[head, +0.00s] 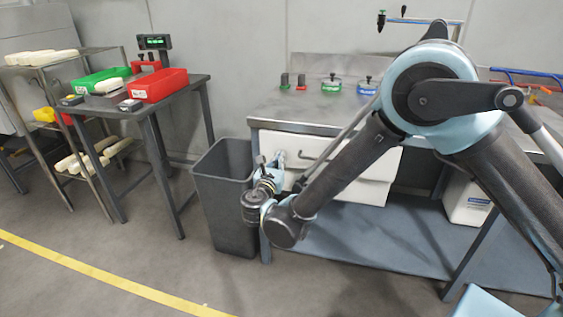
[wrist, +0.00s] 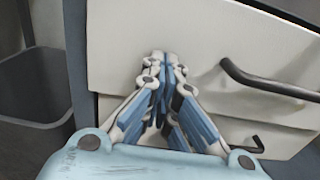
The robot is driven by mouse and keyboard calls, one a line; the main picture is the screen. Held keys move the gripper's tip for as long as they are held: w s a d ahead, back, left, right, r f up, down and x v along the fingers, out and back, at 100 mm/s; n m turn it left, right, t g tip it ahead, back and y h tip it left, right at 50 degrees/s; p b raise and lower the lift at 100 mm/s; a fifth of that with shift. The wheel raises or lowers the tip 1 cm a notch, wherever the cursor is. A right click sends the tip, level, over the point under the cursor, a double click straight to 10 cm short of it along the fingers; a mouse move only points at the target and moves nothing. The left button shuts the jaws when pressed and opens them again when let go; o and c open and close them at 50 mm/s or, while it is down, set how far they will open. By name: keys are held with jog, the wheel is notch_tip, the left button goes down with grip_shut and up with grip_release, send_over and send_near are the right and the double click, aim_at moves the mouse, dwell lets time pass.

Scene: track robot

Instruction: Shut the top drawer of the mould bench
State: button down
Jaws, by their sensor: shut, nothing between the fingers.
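The mould bench (head: 285,114) stands at the centre right of the head view, with white drawer fronts under its worktop. The top drawer (head: 312,146) is partly hidden behind my arm; how far it stands out is hard to tell. In the wrist view its white front (wrist: 205,35) fills the upper middle, with a dark bar handle (wrist: 268,86) to the right of my fingers. My gripper (wrist: 160,60) is shut and empty, its fingertips at the left part of that front, touching or very close. It also shows in the head view (head: 279,158).
A grey bin (head: 222,195) stands close to the left of the bench and of my gripper. A lower drawer front (wrist: 215,132) with its own handle lies beneath. A side table (head: 190,82) with red and green trays stands further left. Open floor lies in front.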

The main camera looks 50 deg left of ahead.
jog(key=x, duration=0.4)
jog(key=shift+w, duration=0.1)
jog(key=shift+s+d, duration=0.2)
jog(key=shift+s, duration=0.05)
jog(key=v, duration=1.4)
